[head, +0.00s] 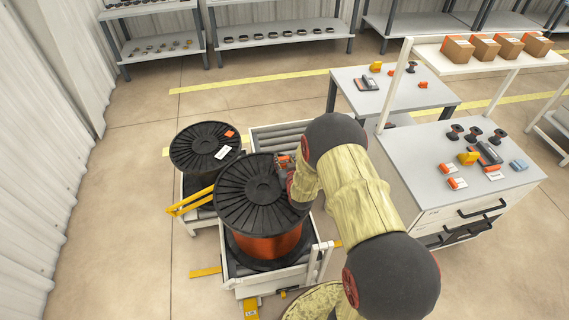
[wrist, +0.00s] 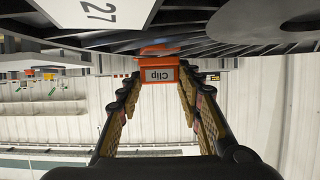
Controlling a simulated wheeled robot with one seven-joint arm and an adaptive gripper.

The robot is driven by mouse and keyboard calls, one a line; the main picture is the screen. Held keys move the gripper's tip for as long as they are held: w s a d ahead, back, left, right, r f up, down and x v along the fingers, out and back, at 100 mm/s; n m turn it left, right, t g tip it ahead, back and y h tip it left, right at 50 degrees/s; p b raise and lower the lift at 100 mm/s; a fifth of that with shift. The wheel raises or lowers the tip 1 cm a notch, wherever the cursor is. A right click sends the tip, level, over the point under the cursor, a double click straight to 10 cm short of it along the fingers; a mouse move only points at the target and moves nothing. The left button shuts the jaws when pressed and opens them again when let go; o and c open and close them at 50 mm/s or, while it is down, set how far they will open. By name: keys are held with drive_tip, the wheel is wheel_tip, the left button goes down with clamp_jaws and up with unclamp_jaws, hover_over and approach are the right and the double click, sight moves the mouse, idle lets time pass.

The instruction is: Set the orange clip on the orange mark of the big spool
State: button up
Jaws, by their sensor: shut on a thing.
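The big spool (head: 262,200) has a black ribbed flange on top and copper-coloured wire below. Its flange also fills the top of the wrist view (wrist: 225,32), which appears upside down. My gripper (head: 285,172) is at the right rim of the flange. In the wrist view its fingers (wrist: 161,84) are shut on the orange clip (wrist: 158,73), labelled "Clip". The clip is right by the flange's edge; I cannot tell whether it touches. My arm partly hides the rim in the head view.
A second black spool (head: 195,146) with an orange patch (head: 229,133) and white label stands behind left. A yellow bar (head: 190,203) lies beside the big spool. A grey workbench (head: 420,150) with spools and orange pieces stands right. Floor at left is free.

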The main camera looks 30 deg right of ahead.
drive_tip(key=shift+f, duration=0.3)
drive_tip(key=shift+f, duration=0.15)
drive_tip(key=o, duration=1.2)
drive_tip(key=shift+c, duration=0.2)
